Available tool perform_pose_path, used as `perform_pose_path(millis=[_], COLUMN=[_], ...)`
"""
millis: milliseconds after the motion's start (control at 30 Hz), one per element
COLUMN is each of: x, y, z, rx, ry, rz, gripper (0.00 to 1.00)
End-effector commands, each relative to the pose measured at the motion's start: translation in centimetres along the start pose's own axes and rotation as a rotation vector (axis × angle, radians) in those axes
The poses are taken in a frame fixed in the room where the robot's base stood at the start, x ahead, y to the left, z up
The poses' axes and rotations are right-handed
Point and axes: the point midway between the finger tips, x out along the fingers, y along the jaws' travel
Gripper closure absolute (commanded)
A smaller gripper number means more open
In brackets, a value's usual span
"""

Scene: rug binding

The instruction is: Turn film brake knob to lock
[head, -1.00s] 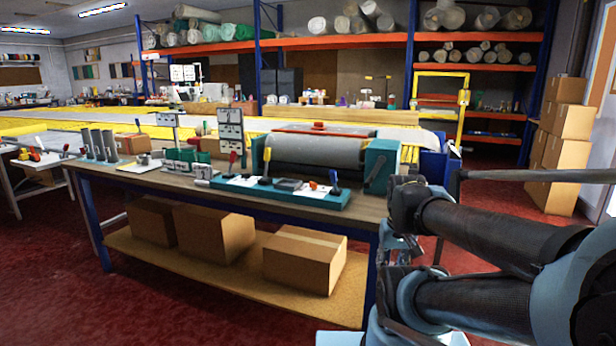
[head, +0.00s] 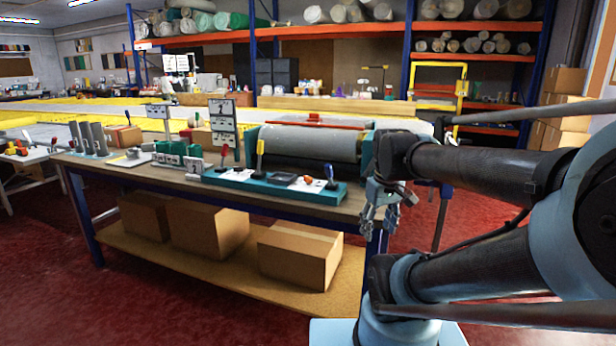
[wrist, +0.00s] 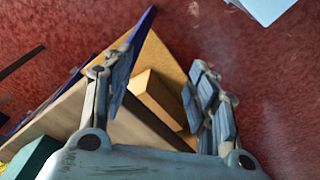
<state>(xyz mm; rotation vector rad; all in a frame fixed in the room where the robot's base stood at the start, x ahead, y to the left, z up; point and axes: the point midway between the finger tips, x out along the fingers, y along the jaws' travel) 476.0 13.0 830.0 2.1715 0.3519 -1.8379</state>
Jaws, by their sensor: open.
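My gripper (head: 379,218) hangs off the right front corner of the workbench (head: 190,183), fingers pointing down. In the wrist view my gripper (wrist: 158,82) is open, with nothing between its fingers. On the bench stands a machine with a grey roller (head: 308,143) and teal end housings. I cannot tell which control is the film brake knob. The gripper is right of the strip and apart from it.
A red-handled lever (head: 223,155), an upright label board (head: 222,122) and grey cylinders (head: 85,138) stand further left on the bench. Cardboard boxes (head: 300,252) sit on its lower shelf. The red floor (head: 150,315) in front is clear.

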Motion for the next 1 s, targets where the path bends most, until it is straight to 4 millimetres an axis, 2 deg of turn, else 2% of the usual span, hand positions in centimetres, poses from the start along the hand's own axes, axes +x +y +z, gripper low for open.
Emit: perform_pose_path(millis=[33, 200, 500, 800, 1000], x=[-1.5, -5.6, -11.4, -15.3, -16.7], y=[0.1, 0.1, -1.0, -3.8, -6.1], z=[-1.8, -7.2, -17.1, -27.2, -32.8], rx=[-0.085, -0.378, -0.895, -1.410, -1.702], ry=[-0.005, -0.025, -0.048, -0.060, -0.060], rz=[-0.005, -0.025, -0.067, -0.122, -0.158], gripper=[0.47, 0.47, 0.47, 0.47, 0.47])
